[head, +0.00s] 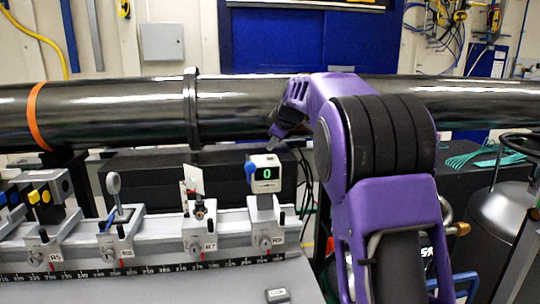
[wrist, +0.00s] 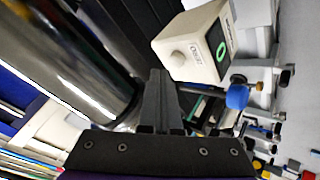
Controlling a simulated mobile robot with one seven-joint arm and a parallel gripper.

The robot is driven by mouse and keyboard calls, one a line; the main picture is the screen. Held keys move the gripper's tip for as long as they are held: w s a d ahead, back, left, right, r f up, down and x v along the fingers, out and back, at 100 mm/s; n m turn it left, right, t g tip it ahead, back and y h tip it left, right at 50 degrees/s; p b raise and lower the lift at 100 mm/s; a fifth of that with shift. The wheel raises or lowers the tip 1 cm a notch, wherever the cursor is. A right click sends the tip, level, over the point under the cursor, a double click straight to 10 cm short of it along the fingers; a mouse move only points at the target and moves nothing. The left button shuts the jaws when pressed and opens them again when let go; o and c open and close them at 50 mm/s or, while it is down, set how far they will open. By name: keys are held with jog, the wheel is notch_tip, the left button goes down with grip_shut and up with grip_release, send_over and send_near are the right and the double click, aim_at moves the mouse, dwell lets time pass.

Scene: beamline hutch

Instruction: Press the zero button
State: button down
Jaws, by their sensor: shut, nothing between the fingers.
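The meter (head: 266,175) is a small cream box with a lit green "0" on its dark display, standing on the rail's right carrier. It also shows in the wrist view (wrist: 212,45), where the round cream zero button (wrist: 179,57) stands out from its top face beside a small label. A blue knob (wrist: 237,96) sits at its side. My gripper (head: 278,132) is above the meter, and its dark fingers (wrist: 158,75) are shut and empty. In the wrist view the fingertips are just left of and below the button, with a gap seeming to remain between them.
A thick dark pipe (head: 100,112) with an orange band runs behind the meter, close to my arm. The rail (head: 150,268) carries other mounts to the left, including one labelled R7 (head: 200,225). A metal vessel (head: 497,210) and green cable (head: 485,160) are at the right.

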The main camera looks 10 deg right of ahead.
notch_tip(320, 180, up, 5)
jog(key=p, duration=0.4)
dwell(0.7)
